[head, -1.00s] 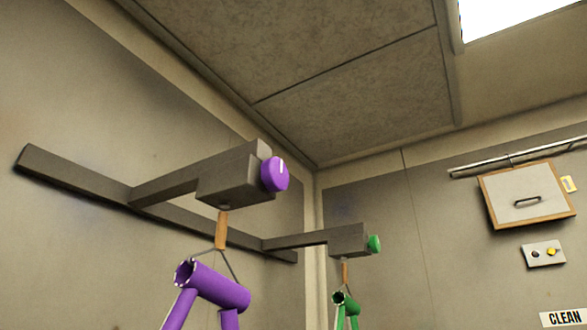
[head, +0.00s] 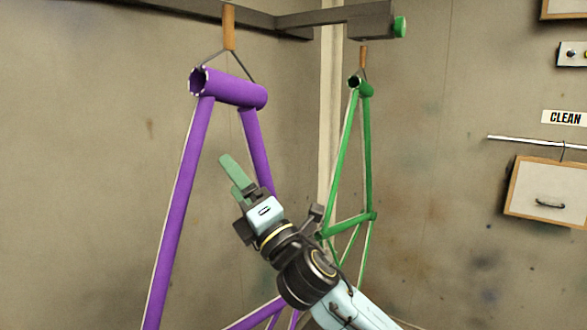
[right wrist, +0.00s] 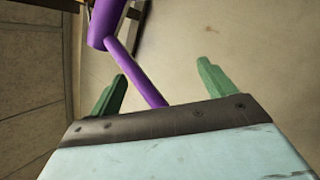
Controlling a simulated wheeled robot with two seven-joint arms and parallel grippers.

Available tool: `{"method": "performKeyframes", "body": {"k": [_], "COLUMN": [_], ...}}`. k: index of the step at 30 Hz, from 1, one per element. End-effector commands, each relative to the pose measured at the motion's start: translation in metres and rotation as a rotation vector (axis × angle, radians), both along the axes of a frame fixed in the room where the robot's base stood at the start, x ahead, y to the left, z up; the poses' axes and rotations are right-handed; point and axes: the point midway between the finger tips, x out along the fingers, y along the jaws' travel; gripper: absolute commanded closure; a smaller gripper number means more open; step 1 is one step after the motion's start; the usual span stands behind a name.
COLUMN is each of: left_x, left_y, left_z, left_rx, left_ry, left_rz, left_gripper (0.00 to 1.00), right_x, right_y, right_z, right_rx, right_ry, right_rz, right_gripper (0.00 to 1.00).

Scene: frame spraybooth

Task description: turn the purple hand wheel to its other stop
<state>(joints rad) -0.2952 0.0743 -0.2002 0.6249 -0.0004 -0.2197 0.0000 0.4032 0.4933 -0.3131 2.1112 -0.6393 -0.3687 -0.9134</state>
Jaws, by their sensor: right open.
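The purple hand wheel is out of view in both current pictures. The purple bike frame (head: 236,92) hangs from a wooden-handled hook (head: 229,28) below the dark bracket arm. In the head view my right gripper (head: 231,177) is in front of the purple frame, its green fingers pointing up and left. In the right wrist view the gripper (right wrist: 162,72) is open and empty, and the purple frame's tubes (right wrist: 138,75) show beyond and between the fingers. My left gripper is not in view.
A green frame (head: 368,135) hangs from a second bracket (head: 372,20) with a green wheel (head: 400,27). A framed panel (head: 535,192) hangs from a rail on the right wall. A CLEAN sign (head: 565,117) is above it. The wall left of the purple frame is clear.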

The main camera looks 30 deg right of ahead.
Motion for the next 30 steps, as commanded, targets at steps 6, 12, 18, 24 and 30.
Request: {"method": "performKeyframes", "body": {"k": [6,12,18,24,30], "left_x": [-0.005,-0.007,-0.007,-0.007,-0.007], "left_y": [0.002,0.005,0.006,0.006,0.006], "left_z": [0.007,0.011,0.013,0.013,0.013], "left_rx": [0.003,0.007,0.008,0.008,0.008], "left_ry": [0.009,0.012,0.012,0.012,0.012], "left_rz": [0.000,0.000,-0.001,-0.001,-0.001], "left_gripper": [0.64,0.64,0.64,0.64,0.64], "right_x": [-0.060,-0.115,-0.134,-0.139,-0.163], "right_y": [0.051,0.084,0.070,-0.002,-0.083], "right_z": [0.157,0.225,0.261,0.306,0.343], "right_rx": [-0.704,-1.340,-2.000,2.244,2.053], "right_ry": [-0.668,-1.227,-1.638,1.464,1.030], "right_rz": [-0.164,-0.470,-0.849,0.952,0.764], "right_gripper": [0.17,0.17,0.17,0.17,0.17]}}
